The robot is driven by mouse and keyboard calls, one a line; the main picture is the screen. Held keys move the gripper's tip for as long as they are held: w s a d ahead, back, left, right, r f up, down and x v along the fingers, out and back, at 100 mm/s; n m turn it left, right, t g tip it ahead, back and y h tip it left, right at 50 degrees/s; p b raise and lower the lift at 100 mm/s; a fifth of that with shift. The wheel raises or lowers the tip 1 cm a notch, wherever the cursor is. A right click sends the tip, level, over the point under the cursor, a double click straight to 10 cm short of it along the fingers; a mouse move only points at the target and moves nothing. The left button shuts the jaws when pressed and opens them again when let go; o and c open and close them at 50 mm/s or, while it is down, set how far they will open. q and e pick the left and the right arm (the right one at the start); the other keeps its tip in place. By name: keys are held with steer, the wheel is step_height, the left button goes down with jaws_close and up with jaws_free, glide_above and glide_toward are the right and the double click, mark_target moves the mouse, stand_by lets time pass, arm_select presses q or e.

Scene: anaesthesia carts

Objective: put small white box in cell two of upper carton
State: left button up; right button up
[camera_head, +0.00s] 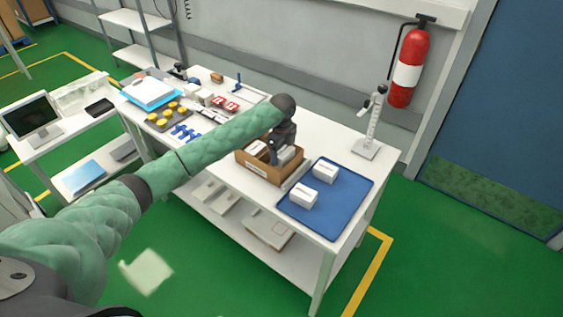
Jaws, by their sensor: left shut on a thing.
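An open brown carton (257,170) stands on the white table. A white box (257,147) is in its left part. My left gripper (282,150) reaches down over the carton's right part and is shut on a small white box (290,154). That box is at or inside the carton's opening; I cannot tell if it touches the bottom. The arm and gripper partly hide the carton's inside and dividers. Two more small white boxes, one farther back (325,170) and one nearer (303,196), sit on a blue tray (341,205) to the right. My right gripper is not in view.
Yellow pieces (168,115), blue parts (186,132) and red-and-white items (226,103) lie on the table's left. A white stand (368,145) is at the back right. The lower shelf (232,221) holds cartons. A monitor (37,115) stands on a side table.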

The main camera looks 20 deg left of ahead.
arm_select(q)
step_height(320, 180, down, 2)
steer(key=shift+f, duration=0.1)
steer(key=shift+f+p, duration=0.85)
steer(key=shift+f, duration=0.85)
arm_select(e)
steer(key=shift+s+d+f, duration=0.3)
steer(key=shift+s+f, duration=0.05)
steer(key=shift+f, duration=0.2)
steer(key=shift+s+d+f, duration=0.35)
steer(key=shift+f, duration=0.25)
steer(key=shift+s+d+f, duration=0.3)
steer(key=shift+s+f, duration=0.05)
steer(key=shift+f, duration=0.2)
arm_select(q)
steer(key=o, duration=1)
steer(key=shift+f, duration=0.1)
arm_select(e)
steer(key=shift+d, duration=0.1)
